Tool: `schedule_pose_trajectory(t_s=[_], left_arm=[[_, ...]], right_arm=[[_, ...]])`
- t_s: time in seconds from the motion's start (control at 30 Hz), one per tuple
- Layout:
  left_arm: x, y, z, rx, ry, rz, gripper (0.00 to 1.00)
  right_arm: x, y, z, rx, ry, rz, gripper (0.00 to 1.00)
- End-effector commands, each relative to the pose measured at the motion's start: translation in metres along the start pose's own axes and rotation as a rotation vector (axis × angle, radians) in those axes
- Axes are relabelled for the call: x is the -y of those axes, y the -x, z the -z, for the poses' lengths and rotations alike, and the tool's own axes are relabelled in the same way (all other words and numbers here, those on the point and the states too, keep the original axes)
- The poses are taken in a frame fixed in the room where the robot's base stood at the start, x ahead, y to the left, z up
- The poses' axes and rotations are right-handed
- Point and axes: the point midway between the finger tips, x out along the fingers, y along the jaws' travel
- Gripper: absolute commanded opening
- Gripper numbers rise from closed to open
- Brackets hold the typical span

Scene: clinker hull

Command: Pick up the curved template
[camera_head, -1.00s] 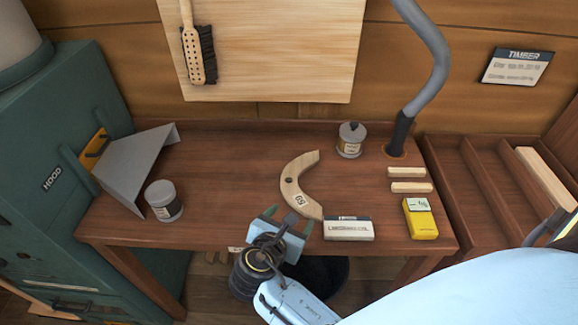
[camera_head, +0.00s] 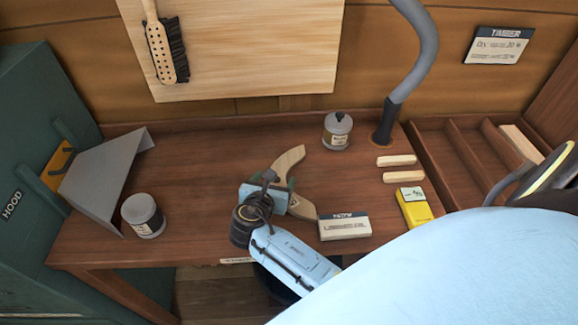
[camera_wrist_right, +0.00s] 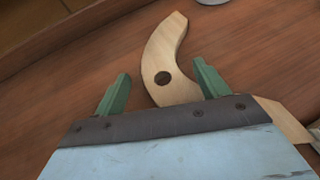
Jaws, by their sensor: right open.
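The curved template (camera_head: 289,159) is a pale wooden arc with a dark hole, lying flat on the bench. My right gripper (camera_head: 279,181) is over its middle and hides part of it, including the hole, in the head view. In the right wrist view the template (camera_wrist_right: 166,42) runs between the two green fingers of the open right gripper (camera_wrist_right: 161,70). The hole shows between the fingers, and the template's other end comes out at the right beside the gripper body. I cannot tell how high the fingers are above the bench. My left gripper is not in view.
A small labelled box (camera_head: 344,227) sits close to the template's near end. A lidded tin (camera_head: 337,130), two wood strips (camera_head: 396,168) and a yellow box (camera_head: 414,207) are to the right. Another tin (camera_head: 143,215) and a metal hood (camera_head: 108,178) are at left. The bench between is clear.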

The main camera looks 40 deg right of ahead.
Motion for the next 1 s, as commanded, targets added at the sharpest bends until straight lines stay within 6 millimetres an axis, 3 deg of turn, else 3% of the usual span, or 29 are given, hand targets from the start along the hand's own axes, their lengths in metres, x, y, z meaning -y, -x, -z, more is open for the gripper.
schedule_pose_trajectory(t_s=[0.2, 0.47, 0.83, 1.0], left_arm=[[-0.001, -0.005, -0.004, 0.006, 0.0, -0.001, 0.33], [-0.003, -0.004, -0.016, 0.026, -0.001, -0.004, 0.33], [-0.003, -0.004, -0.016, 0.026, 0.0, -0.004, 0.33], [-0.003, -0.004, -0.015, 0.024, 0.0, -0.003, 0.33]], right_arm=[[-0.001, -0.027, 0.001, 0.0, 0.0, -0.001, 0.73], [-0.001, -0.029, 0.001, 0.0, -0.001, -0.001, 0.73], [-0.001, -0.028, 0.001, -0.001, -0.001, -0.001, 0.25], [-0.001, -0.028, 0.001, 0.0, -0.002, -0.001, 0.23]])
